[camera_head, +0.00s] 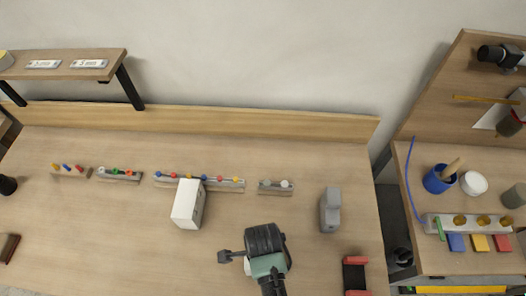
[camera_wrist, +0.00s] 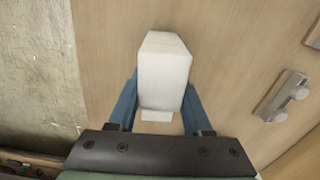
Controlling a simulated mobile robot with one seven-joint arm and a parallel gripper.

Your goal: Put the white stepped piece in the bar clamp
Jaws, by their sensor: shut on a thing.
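The white stepped piece (camera_wrist: 165,68) is between the two blue fingers of my gripper (camera_wrist: 161,95) in the wrist view. Its wide block points away from the palm and a narrower step shows near the palm. In the head view my gripper (camera_head: 250,260) is over the front middle of the bench, and only a small white bit of the piece shows beside it. The bar clamp (camera_head: 355,276), dark with red ends, appears to be at the front right of the bench, apart from my gripper. Its near end is close to the picture edge.
A grey stepped block (camera_head: 330,210) stands right of my gripper. A white box (camera_head: 188,204) stands to the left. Several peg rails line the back, including a short one with grey knobs (camera_head: 275,187). A side bench (camera_head: 440,258) holds cups and coloured blocks.

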